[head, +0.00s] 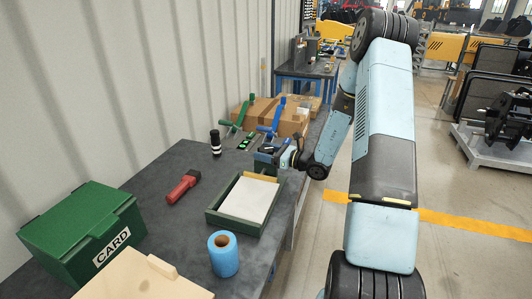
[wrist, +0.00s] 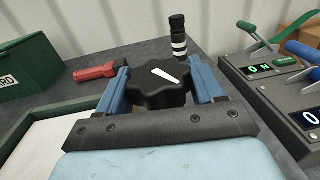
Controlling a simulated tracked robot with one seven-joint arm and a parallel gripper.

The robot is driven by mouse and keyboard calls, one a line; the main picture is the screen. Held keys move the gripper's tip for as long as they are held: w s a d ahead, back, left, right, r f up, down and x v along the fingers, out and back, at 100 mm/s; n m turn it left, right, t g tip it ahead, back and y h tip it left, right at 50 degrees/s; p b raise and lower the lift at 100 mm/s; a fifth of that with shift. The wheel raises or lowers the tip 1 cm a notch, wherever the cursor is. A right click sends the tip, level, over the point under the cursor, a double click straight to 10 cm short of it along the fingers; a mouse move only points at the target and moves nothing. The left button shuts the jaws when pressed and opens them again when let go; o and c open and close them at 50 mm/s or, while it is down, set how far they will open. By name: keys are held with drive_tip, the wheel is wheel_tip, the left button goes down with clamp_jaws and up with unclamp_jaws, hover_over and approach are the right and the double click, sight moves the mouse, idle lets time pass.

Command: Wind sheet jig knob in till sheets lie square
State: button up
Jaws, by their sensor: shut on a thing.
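The sheet jig (head: 230,224) is a green open tray on the dark bench in the head view. White sheets (head: 248,200) lie in it, with a tan bar (head: 262,178) at its far end. In the wrist view, part of the sheets (wrist: 45,142) shows at lower left. The black lobed knob (wrist: 160,97) has a white pointer mark slanting towards the lower right. My gripper (wrist: 158,80) is shut on the knob, one blue finger on each side. In the head view, my gripper (head: 272,155) is at the jig's far end and hides the knob.
Lever units with green displays (wrist: 275,65) are close right of my gripper. Cardboard boxes (head: 290,120) are behind.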

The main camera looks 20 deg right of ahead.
drive_tip(key=shift+m+t+h, duration=0.4)
drive_tip(key=shift+t, duration=0.1)
drive_tip(key=m+t+h, duration=0.3)
drive_tip(key=h, duration=0.1)
drive_tip(key=shift+m+t+h, duration=0.9)
drive_tip(key=shift+m+h, duration=0.9)
drive_tip(key=shift+h, duration=1)
drive_tip(key=o, duration=1)
drive_tip(key=shift+c, duration=0.2)
